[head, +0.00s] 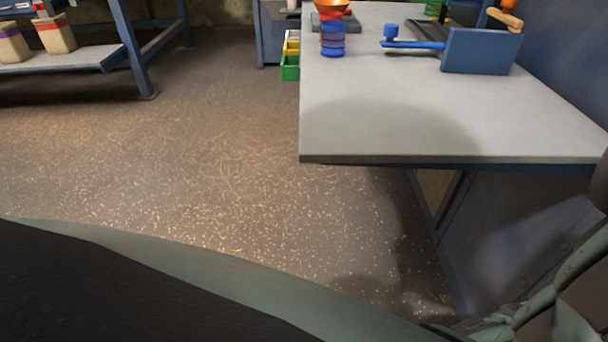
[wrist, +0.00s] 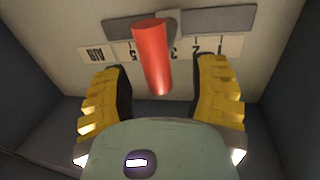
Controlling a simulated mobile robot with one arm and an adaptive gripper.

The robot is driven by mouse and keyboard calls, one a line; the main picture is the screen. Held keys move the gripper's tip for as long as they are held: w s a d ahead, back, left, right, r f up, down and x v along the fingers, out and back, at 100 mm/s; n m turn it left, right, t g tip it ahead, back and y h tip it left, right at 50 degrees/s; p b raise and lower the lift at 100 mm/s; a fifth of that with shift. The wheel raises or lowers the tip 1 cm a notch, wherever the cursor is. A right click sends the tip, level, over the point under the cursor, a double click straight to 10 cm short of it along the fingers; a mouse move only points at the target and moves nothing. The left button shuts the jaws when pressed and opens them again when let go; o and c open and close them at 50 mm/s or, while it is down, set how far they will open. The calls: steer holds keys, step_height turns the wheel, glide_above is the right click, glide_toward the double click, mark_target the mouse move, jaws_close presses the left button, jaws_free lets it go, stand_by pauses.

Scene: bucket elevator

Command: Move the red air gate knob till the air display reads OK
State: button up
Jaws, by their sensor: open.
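The red air gate knob (wrist: 151,58) sticks out from a pale panel in the wrist view, at the upper middle. It sits on a grey slot with a scale plate (wrist: 124,54) below it; the plate carries upside-down "AIR" lettering and numbers, and the knob covers part of it near the 3. My gripper (wrist: 162,82) is open, with one yellow ridged finger on each side of the knob. The fingers look apart from the knob; the depth between them is hard to judge. No air display can be made out in either view. The knob and gripper do not show in the head view.
The head view shows a grey-topped table (head: 400,110) at the right with a blue vise-like box (head: 480,52), a blue cup (head: 333,45) and an orange funnel (head: 333,6). A shelf with bags (head: 55,35) stands at the far left. The speckled floor (head: 200,150) between is clear.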

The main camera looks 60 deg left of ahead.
steer(key=shift+w+d, duration=0.35)
steer(key=shift+d, duration=0.05)
steer(key=shift+a, duration=0.1)
jaws_close()
stand_by(0.3)
